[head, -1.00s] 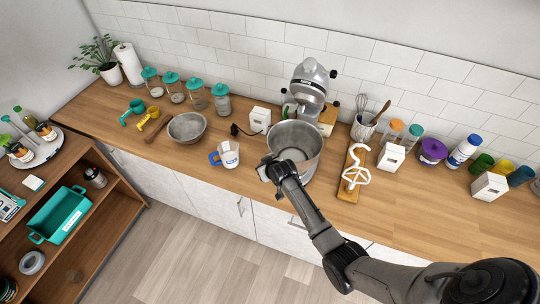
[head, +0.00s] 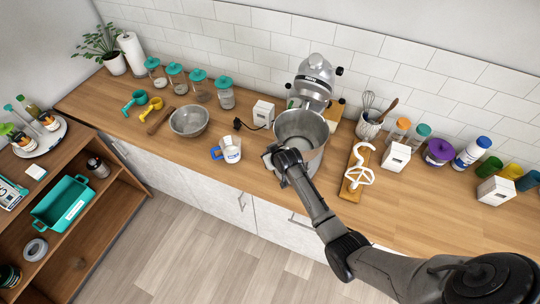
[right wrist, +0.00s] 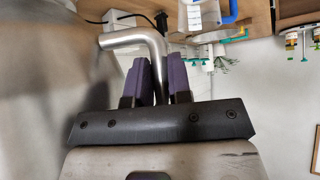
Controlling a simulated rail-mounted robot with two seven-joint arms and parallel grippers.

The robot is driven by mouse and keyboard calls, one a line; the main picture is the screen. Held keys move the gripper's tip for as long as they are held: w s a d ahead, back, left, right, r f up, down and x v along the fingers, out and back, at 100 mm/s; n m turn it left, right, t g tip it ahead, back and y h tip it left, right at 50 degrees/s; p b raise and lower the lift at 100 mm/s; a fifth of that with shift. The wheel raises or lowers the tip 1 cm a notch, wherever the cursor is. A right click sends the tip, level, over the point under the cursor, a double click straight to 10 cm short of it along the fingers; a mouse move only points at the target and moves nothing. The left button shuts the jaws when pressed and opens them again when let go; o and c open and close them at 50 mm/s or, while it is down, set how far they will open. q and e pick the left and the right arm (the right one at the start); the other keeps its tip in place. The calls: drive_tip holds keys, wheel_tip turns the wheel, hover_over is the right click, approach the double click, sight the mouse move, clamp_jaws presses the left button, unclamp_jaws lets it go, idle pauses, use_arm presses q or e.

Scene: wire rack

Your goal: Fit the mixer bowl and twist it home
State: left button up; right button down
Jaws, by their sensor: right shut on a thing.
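The silver mixer bowl (head: 312,158) is upright at the front of the stand mixer, its rim just below the mixer's head in the picture. The silver stand mixer (head: 313,80) stands at the back of the counter. My right gripper (head: 277,158) is at the bowl's left front side. In the right wrist view, its purple finger pads (right wrist: 167,82) are closed around the bowl's bent metal handle (right wrist: 140,39). The bowl wall (right wrist: 45,80) fills the left of that view. The bowl's underside and the mixer's base plate are hidden. My left gripper is not in view.
A blue-handled measuring cup (head: 229,151) and a metal mixing bowl (head: 189,121) stand left. A board with white mixer attachments (head: 357,176) lies close on the right. A white box (head: 263,112) and dark plug (head: 238,123) are behind left. The front counter right of the attachments is clear.

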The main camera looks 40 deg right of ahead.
drive_tip(key=shift+r, duration=0.15)
drive_tip(key=shift+f+b, duration=1.45)
drive_tip(key=shift+f, duration=1.25)
drive_tip(key=shift+w+p, duration=0.1)
drive_tip(key=shift+p, duration=0.2)
drive_tip(key=shift+f, duration=0.45)
idle(0.4)
drive_tip(key=shift+d+f, duration=0.1)
idle(0.6)
drive_tip(key=shift+f, duration=0.2)
idle(0.5)
